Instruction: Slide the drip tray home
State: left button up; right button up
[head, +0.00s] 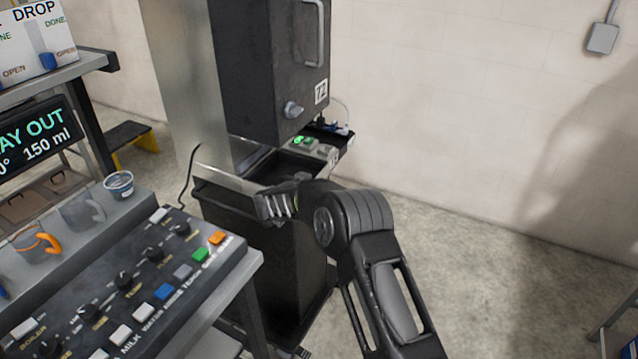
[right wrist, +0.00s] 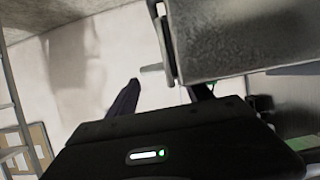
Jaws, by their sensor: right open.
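In the right wrist view, a dark finger of my right gripper (right wrist: 160,95) shows on the left, and a grey metal panel (right wrist: 245,40) fills the upper right close to the jaws. The jaws are open. My left gripper is out of view.
A control panel (head: 130,275) with coloured buttons and knobs stands at the lower left. A display (head: 38,135) there reads partly "AY OUT" and "150 ml". A small box with a green light (head: 305,143) sits right of the tray.

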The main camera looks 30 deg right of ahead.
jog(key=b+v, duration=0.1)
jog(key=v, duration=0.5)
jog(key=shift+s+a+r, duration=0.2)
jog(key=shift+s, duration=0.05)
